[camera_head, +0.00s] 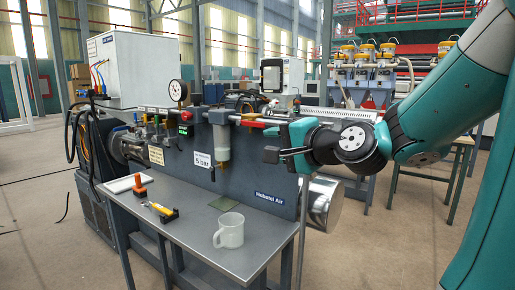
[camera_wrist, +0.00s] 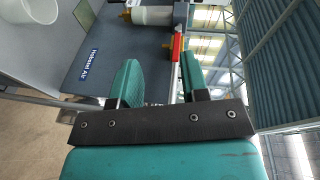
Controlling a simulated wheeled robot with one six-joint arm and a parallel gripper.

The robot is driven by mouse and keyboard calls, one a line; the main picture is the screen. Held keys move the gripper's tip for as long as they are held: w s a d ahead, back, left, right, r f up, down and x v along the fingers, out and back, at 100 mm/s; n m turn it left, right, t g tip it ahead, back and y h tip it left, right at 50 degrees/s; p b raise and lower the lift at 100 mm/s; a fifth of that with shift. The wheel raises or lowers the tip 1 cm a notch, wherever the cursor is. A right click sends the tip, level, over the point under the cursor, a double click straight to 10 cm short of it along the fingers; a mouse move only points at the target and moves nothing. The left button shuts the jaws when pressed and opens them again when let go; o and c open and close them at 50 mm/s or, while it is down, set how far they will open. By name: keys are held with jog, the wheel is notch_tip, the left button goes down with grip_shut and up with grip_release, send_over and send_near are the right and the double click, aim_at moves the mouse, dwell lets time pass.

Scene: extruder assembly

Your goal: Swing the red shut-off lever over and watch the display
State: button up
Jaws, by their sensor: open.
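The red shut-off lever (camera_head: 252,124) sits on the pipe along the top of the dark panel, right of the clear filter bowl (camera_head: 222,143). In the wrist view the lever (camera_wrist: 176,47) shows ahead of the fingertips, closer to the right finger. My gripper (camera_head: 275,143) is open and empty, to the right of the lever and slightly lower in the head view. Its two teal fingers (camera_wrist: 158,68) are apart in the wrist view, with nothing between them. A small green-lit display (camera_head: 183,131) is on the panel's left part; its reading is too small to make out.
A white mug (camera_head: 229,231) stands on the grey bench (camera_head: 190,245) below, with an orange-handled tool (camera_head: 139,186) to its left. A round gauge (camera_head: 178,90) rises above the panel. A large metal cylinder (camera_head: 322,204) sits behind the panel's right end.

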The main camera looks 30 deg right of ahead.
aim_at(259, 125)
jog(key=d+r+m+t+h, duration=0.1)
jog(key=d+m+t+h, duration=0.1)
jog(key=d+m+h, duration=0.3)
jog(key=shift+n+y, duration=0.6)
jog(key=shift+y, duration=0.3)
jog(key=w+p, duration=0.2)
jog(key=w, duration=0.3)
jog(key=w+p, duration=0.1)
jog(key=w, duration=0.5)
jog(key=w+d+p, duration=0.1)
jog(key=w+p, duration=0.1)
jog(key=w, duration=0.3)
jog(key=shift+w+d+f+p, duration=0.1)
jog(key=shift+w+p, duration=0.25)
jog(key=shift+w, duration=0.05)
grip_shut()
